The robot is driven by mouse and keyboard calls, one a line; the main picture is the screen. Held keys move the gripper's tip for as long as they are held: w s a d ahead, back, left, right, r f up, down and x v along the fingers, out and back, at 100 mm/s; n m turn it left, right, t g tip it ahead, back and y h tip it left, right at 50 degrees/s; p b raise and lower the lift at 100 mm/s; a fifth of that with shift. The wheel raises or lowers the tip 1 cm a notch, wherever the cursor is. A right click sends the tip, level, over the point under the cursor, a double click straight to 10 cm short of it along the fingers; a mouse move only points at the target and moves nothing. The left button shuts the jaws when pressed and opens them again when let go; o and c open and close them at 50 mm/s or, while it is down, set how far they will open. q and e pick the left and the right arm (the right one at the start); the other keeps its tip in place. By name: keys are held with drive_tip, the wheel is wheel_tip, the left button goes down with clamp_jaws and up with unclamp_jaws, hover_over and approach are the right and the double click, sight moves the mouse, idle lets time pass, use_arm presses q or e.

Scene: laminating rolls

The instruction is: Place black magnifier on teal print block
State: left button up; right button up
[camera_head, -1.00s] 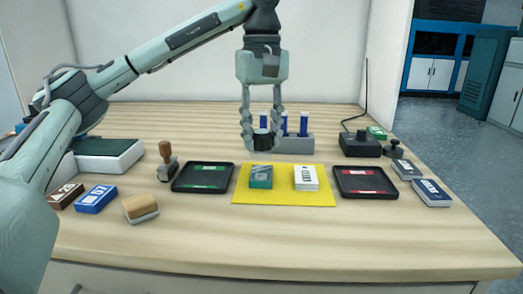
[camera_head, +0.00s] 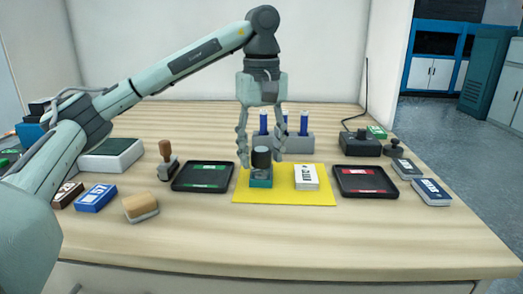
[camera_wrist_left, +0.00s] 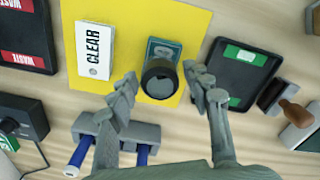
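The black magnifier (camera_head: 261,156), a short dark cylinder, stands upright on the teal print block (camera_head: 260,182) on the yellow mat (camera_head: 285,198). In the left wrist view the magnifier (camera_wrist_left: 159,79) covers the lower part of the teal block (camera_wrist_left: 164,48). My left gripper (camera_head: 262,161) is open above the mat's back left, one finger on each side of the magnifier. In the wrist view its fingertips (camera_wrist_left: 160,75) show gaps to the magnifier on both sides. My right gripper is not in view.
A white block marked CLEAR (camera_head: 306,177) lies on the mat's right half. A green-label tray (camera_head: 203,187) is left of the mat and a red-label tray (camera_head: 365,193) right. A grey holder with blue pens (camera_head: 295,143) stands close behind the gripper. The front table strip is clear.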

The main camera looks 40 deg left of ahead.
sight(262, 150)
use_arm(q)
drive_tip(key=shift+r, duration=0.1)
wheel_tip(262, 150, up, 12)
idle(0.9)
idle(0.5)
